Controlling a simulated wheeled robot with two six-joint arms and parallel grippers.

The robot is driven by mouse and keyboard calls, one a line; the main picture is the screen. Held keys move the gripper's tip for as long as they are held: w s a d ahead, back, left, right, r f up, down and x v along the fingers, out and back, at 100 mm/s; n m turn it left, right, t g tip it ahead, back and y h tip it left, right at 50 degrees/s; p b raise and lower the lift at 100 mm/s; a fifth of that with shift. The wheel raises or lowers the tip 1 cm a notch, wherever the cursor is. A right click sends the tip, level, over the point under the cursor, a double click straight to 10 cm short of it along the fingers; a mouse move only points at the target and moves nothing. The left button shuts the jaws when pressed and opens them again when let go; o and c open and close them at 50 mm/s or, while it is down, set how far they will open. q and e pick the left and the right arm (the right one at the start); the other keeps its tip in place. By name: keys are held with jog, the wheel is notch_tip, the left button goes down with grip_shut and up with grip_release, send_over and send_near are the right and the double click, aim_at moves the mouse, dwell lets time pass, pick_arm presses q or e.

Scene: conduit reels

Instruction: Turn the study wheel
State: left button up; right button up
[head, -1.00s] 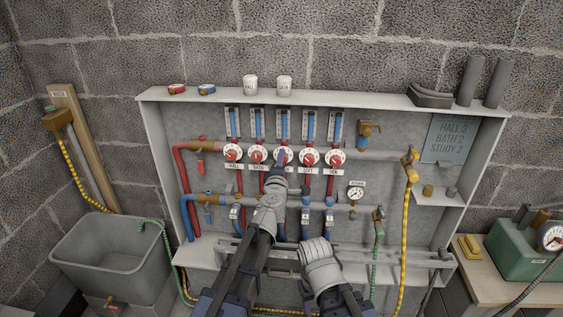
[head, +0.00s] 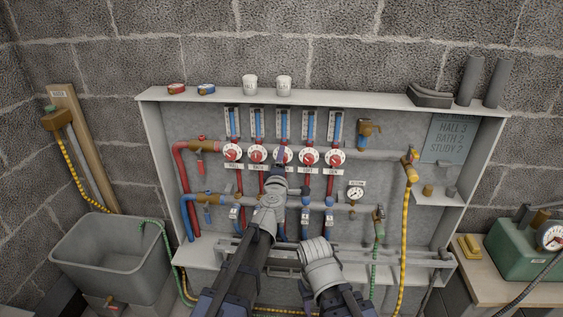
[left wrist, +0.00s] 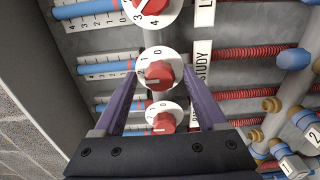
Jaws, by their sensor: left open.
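The study wheel (left wrist: 159,75) is a red knob on a white numbered dial, third in a row of similar wheels. A STUDY label (left wrist: 200,70) sits beside it in the left wrist view. In the head view the wheel (head: 283,155) is partly hidden behind my left gripper (head: 281,160). In the left wrist view my left gripper (left wrist: 160,72) is open, with its two purple fingers on either side of the red knob. Whether they touch it I cannot tell. My right arm shows low in the head view; its gripper does not show.
Neighbouring red wheels stand close on both sides, including the loft wheel (head: 309,157) and bath wheel (head: 257,155). Blue gauges (head: 283,124) stand above. A sign (head: 449,138) reads HALL 3, BATH 2, STUDY 2. Pipes and a yellow hose (head: 405,215) lie right.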

pick_arm(q)
jog(key=s, duration=0.7)
jog(key=shift+s+a, duration=0.15)
jog(key=shift+s, duration=0.25)
